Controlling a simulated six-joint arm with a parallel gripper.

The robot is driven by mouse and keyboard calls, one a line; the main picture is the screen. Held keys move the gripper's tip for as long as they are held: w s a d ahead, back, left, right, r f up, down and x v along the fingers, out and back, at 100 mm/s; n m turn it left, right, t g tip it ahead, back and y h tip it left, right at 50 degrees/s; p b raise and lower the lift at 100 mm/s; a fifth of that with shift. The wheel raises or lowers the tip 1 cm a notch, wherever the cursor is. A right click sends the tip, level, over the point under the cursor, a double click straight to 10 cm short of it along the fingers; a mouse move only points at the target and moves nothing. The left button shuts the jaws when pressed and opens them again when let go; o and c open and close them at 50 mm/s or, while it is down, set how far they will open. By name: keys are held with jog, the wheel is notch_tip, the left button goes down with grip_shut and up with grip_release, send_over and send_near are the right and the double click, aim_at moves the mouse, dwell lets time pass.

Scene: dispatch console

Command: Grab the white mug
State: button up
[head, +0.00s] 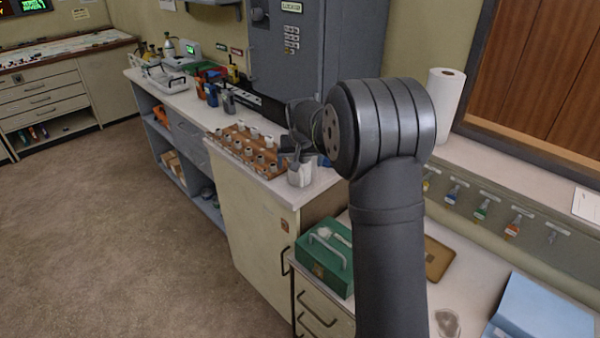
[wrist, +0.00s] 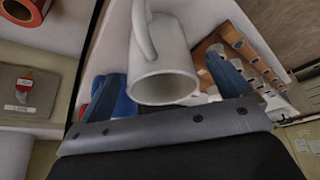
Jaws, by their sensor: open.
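The white mug (head: 300,176) stands at the near end of the long white counter, partly hidden by my gripper (head: 293,152) just above it. In the wrist view the white mug (wrist: 163,70) fills the middle, its round mouth facing the camera and its handle at the upper left. My gripper (wrist: 167,75) is open there, one finger on each side of the mug. I cannot tell whether either finger touches it.
A wooden rack (head: 236,152) with several pale cylinders stands close beside the mug. A grey locker cabinet (head: 290,60) rises behind the counter. Below, a green box (head: 325,262) with a handle sits on the lower worktop. The floor at left is clear.

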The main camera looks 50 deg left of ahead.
jog(key=x, duration=0.3)
jog(key=shift+f, duration=0.4)
jog(key=c, duration=1.2)
jog(key=shift+r, duration=0.1)
